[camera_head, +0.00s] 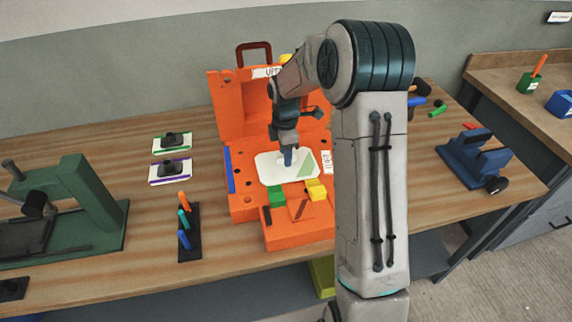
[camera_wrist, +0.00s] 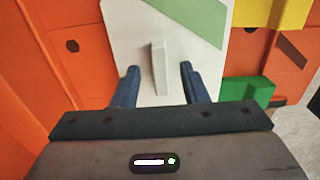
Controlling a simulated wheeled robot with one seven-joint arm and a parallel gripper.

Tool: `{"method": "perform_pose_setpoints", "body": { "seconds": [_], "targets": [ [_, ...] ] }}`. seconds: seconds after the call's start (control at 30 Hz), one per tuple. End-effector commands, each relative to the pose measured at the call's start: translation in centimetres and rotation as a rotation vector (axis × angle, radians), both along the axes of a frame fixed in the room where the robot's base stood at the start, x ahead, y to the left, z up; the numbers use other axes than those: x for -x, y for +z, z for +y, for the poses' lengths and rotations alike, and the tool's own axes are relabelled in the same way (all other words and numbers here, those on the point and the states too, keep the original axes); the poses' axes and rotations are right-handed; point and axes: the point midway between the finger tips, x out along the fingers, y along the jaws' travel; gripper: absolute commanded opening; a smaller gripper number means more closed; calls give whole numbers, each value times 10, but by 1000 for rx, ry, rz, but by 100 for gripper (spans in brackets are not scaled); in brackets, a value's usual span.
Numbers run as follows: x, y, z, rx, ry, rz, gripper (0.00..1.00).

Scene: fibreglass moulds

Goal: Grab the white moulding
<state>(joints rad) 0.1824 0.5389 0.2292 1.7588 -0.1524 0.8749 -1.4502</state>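The white moulding (camera_head: 270,171) is a flat white plate with a green patch, lying on the orange case (camera_head: 244,204). In the wrist view the moulding (camera_wrist: 121,25) has a narrow upright white tab (camera_wrist: 159,68) in its middle. My gripper (camera_wrist: 160,76) is open, with one blue finger on each side of the tab and a gap on both sides. In the head view my gripper (camera_head: 288,158) points down over the middle of the plate, and its fingertips are hard to make out.
A green block (camera_head: 277,196) and a yellow block (camera_head: 316,190) sit just in front of the plate. The case's orange lid (camera_head: 231,110) stands up behind. A green press (camera_head: 83,205) is at left, a blue vise (camera_head: 473,158) at right.

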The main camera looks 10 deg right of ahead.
Motion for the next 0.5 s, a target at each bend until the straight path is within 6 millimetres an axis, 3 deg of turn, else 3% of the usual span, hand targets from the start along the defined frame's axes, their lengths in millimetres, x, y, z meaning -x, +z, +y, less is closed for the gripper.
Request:
{"method": "perform_pose_setpoints", "body": {
  "seconds": [0.17,0.3,0.5],
  "targets": [
    [0,0,0,0,0,0,40],
    [0,0,0,0,0,0,1],
    [0,1,0,0,0,-1,0]
  ]
}}
